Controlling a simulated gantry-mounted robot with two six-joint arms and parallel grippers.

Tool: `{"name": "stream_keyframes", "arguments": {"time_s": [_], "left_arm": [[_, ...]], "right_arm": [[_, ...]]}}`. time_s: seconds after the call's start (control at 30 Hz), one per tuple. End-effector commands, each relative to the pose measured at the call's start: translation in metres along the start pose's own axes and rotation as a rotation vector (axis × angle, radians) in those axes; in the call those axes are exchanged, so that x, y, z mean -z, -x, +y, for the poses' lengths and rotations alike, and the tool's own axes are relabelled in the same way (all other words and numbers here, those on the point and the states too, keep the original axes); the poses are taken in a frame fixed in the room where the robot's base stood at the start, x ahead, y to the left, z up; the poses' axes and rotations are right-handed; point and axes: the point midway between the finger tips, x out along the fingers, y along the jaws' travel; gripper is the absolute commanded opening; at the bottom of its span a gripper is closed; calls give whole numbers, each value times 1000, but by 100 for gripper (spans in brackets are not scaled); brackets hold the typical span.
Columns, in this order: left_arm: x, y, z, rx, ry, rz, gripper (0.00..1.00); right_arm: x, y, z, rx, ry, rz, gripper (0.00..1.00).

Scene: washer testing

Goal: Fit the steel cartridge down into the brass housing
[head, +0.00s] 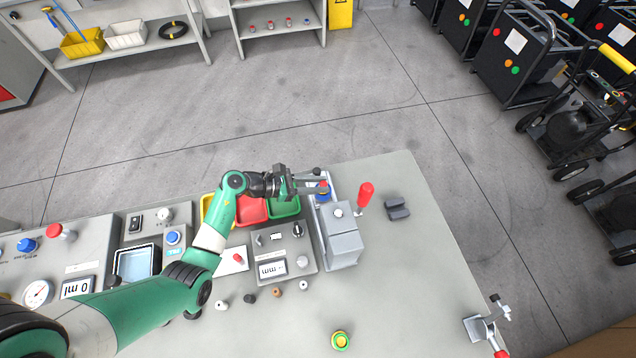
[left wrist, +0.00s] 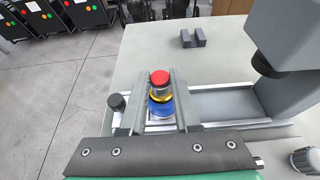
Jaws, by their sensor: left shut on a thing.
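My left gripper (head: 318,187) is at the far end of the grey press base, its fingers pointing right. In the left wrist view its two grey fingers (left wrist: 160,82) stand on either side of a red-topped piece (left wrist: 160,77) with a grey band below the red, and are shut on it. Directly below are a yellow ring (left wrist: 160,97) and a blue body (left wrist: 161,107), in line with the red-topped piece. The fingers partly hide this stack, and I cannot tell how deep the upper piece sits. My right gripper is not in view.
A grey press (head: 340,240) with a red lever handle (head: 365,195) stands close to the gripper. Colored bins (head: 250,212) and a meter panel (head: 275,250) are left of it. A green-and-yellow round part (head: 340,341) lies nearer. The tabletop to the right is mostly clear.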

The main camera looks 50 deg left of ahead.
Motion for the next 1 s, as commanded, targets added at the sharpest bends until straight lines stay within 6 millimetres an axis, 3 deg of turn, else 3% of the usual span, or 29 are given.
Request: {"name": "stream_keyframes", "arguments": {"time_s": [0.37,0.4,0.57,0.87,1.0], "left_arm": [[2,0,0,0,1,4,0],[2,0,0,0,2,4,36],[2,0,0,0,1,3,64],[1,1,0,0,1,2,65],[-1,15,1,-3,2,1,65]], "right_arm": [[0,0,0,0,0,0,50],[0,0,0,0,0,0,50],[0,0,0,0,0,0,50],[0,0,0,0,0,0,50],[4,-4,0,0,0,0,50]]}}
